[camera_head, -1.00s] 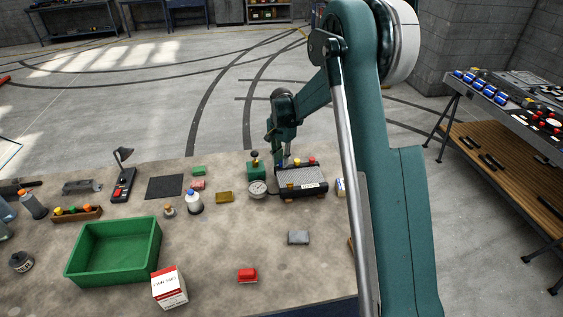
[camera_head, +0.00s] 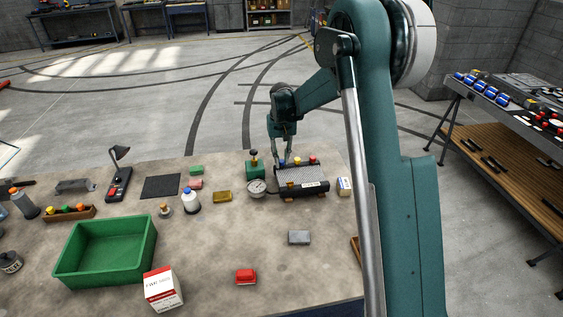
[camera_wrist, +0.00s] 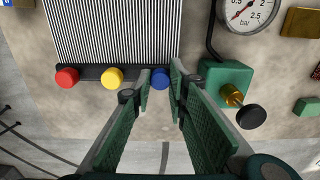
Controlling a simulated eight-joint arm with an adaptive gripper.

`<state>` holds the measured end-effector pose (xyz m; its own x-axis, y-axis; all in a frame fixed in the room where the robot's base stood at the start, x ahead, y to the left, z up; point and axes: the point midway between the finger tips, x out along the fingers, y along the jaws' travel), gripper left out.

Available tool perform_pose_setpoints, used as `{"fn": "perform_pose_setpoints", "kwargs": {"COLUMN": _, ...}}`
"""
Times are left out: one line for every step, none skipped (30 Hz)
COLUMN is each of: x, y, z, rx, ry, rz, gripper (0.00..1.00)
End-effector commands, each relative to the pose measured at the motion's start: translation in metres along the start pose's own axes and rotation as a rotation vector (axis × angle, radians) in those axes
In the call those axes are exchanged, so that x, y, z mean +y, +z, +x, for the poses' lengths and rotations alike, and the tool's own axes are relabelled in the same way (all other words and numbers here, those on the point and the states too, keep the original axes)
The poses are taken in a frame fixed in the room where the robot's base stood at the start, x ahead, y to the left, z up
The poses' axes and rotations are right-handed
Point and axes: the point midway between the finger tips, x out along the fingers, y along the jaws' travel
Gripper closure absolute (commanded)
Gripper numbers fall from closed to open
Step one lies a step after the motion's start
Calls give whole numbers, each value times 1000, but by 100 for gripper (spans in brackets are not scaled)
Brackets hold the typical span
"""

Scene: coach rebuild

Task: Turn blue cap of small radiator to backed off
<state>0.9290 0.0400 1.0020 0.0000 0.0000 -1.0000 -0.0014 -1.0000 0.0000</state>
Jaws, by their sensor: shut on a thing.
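The small radiator (camera_head: 302,178) lies on the table, a finned silver core with dark end tanks; its fins (camera_wrist: 112,32) fill the upper left of the wrist view. Its blue cap (camera_wrist: 160,79) sits on the near tank at the right end of a row, beside the yellow cap (camera_wrist: 112,76) and red cap (camera_wrist: 67,78). My gripper (camera_wrist: 160,72) has one finger on each side of the blue cap and is shut on it. The fingers partly hide the cap's sides. No mark showing the cap's turn can be read.
A green block (camera_wrist: 225,86) with a brass fitting and black knob stands close to my right finger in the wrist view. A pressure gauge (camera_head: 257,188) joins it by a black hose. A green bin (camera_head: 106,250) and a red-and-white box (camera_head: 163,289) stand farther off.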

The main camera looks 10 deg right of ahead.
Motion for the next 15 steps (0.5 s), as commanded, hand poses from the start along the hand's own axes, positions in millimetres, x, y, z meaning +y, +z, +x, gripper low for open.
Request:
{"fn": "perform_pose_setpoints", "kwargs": {"x": 0, "y": -1, "z": 1, "rx": 2, "ry": 0, "rz": -42, "gripper": 95}}
{"fn": "perform_pose_setpoints", "kwargs": {"x": 0, "y": -1, "z": 1, "rx": 1, "ry": 0, "rz": -71, "gripper": 95}}
{"fn": "perform_pose_setpoints", "kwargs": {"x": 0, "y": -1, "z": 1, "rx": 1, "ry": 0, "rz": -108, "gripper": 95}}
{"fn": "perform_pose_setpoints", "kwargs": {"x": 0, "y": -1, "z": 1, "rx": 1, "ry": 0, "rz": -137, "gripper": 95}}
{"fn": "perform_pose_setpoints", "kwargs": {"x": 0, "y": -1, "z": 1, "rx": 1, "ry": 0, "rz": -166, "gripper": 95}}
{"fn": "perform_pose_setpoints", "kwargs": {"x": 0, "y": -1, "z": 1, "rx": 1, "ry": 0, "rz": -203, "gripper": 95}}
{"fn": "perform_pose_setpoints", "kwargs": {"x": 0, "y": -1, "z": 1, "rx": 1, "ry": 0, "rz": -232, "gripper": 95}}
{"fn": "perform_pose_setpoints", "kwargs": {"x": 0, "y": -1, "z": 1, "rx": 1, "ry": 0, "rz": -261, "gripper": 95}}
{"fn": "perform_pose_setpoints", "kwargs": {"x": 0, "y": -1, "z": 1, "rx": 1, "ry": 0, "rz": -298, "gripper": 95}}
{"fn": "perform_pose_setpoints", "kwargs": {"x": 0, "y": -1, "z": 1, "rx": 1, "ry": 0, "rz": -327, "gripper": 95}}
{"fn": "perform_pose_setpoints", "kwargs": {"x": 0, "y": -1, "z": 1, "rx": 1, "ry": 0, "rz": -356, "gripper": 95}}
{"fn": "perform_pose_setpoints", "kwargs": {"x": 0, "y": -1, "z": 1, "rx": 1, "ry": 0, "rz": -393, "gripper": 95}}
{"fn": "perform_pose_setpoints", "kwargs": {"x": 0, "y": -1, "z": 1, "rx": 1, "ry": 0, "rz": -422, "gripper": 95}}
{"fn": "perform_pose_setpoints", "kwargs": {"x": 0, "y": -1, "z": 1, "rx": 1, "ry": 0, "rz": -450, "gripper": 95}}
{"fn": "perform_pose_setpoints", "kwargs": {"x": 0, "y": -1, "z": 1, "rx": 1, "ry": 0, "rz": -488, "gripper": 95}}
